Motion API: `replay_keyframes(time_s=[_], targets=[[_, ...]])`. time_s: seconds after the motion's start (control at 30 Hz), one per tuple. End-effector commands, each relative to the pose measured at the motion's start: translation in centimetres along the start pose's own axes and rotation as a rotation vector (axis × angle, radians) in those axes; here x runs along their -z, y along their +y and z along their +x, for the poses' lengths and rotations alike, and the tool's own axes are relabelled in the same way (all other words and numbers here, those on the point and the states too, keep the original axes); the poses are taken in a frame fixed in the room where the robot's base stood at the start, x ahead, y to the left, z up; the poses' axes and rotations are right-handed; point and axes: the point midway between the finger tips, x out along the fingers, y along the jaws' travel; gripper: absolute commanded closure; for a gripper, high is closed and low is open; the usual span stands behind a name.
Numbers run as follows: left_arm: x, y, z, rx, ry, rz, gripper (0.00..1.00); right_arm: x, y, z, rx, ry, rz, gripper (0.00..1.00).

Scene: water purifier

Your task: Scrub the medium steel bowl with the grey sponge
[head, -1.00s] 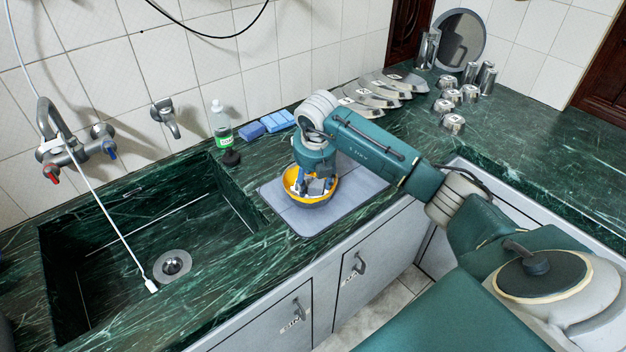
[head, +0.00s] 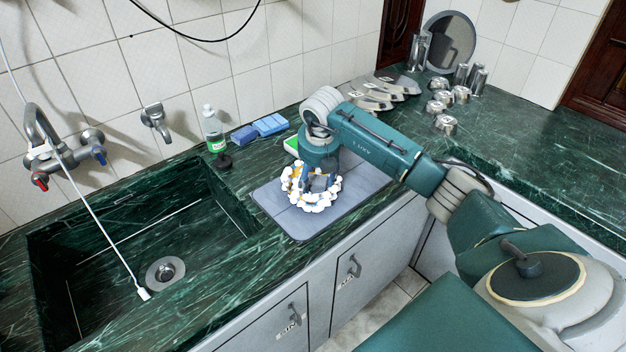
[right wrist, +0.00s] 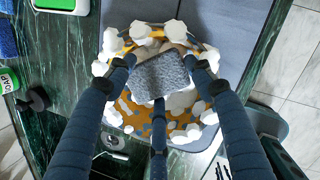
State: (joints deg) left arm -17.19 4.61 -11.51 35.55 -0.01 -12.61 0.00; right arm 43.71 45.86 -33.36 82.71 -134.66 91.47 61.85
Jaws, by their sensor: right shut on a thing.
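A bowl with orange colour on its inside (right wrist: 135,125) stands on a grey mat (head: 268,203). White foam blobs (head: 310,202) cover much of its rim and wall, so little bare steel shows. My right gripper (head: 318,182) reaches down into the bowl from above. In the right wrist view its fingers are shut on a grey sponge (right wrist: 163,75), which is inside the bowl; whether it touches the wall is hard to tell. My left gripper is in neither view.
The sink basin (head: 150,235) lies left of the mat. Behind are a soap bottle (head: 215,130), blue sponges (head: 270,125) and a green-topped item (head: 291,146). Steel trays (head: 370,98) and several cups (head: 445,105) stand farther back right.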

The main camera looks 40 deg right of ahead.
Motion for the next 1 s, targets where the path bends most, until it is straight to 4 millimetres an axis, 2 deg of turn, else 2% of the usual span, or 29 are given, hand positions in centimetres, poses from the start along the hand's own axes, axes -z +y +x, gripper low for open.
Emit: replay_keyframes(time_s=[0.17, 0.67, 1.0], targets=[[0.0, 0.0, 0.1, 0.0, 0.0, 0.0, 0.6, -0.1, 0.1, 0.1, 0.0, 0.0, 0.0, 0.68], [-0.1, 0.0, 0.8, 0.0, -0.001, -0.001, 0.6, -0.7, 2.5, 0.6, -0.001, 0.001, -0.001, 0.68], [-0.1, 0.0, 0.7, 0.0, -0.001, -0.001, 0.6, -0.1, 3.7, 0.4, -0.001, 0.002, -0.002, 0.68]])
